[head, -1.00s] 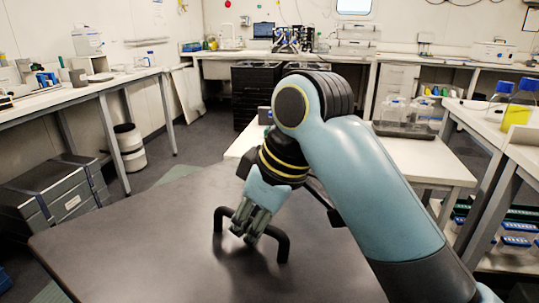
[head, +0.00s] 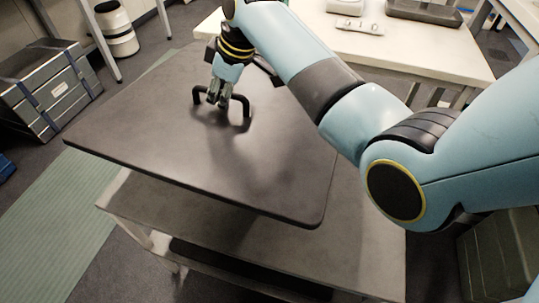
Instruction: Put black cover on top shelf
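The black cover (head: 160,130) is a broad, flat dark plate with rounded corners and a black arched handle (head: 246,108) on its top. My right gripper (head: 217,102) is at the handle, with its fingers closed around the handle's bar. A grey shelf unit (head: 350,255) shows below the cover, with its top surface partly hidden by it. The cover lies over this top surface at an angle and overhangs it to the left. Whether it touches the surface is hard to tell. My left gripper is out of view.
A white table (head: 420,45) with a grey tray (head: 425,12) stands behind to the right. Grey cases (head: 48,95) sit on the floor at the left, near a white bucket (head: 117,32). A green floor strip (head: 55,230) at the lower left is clear.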

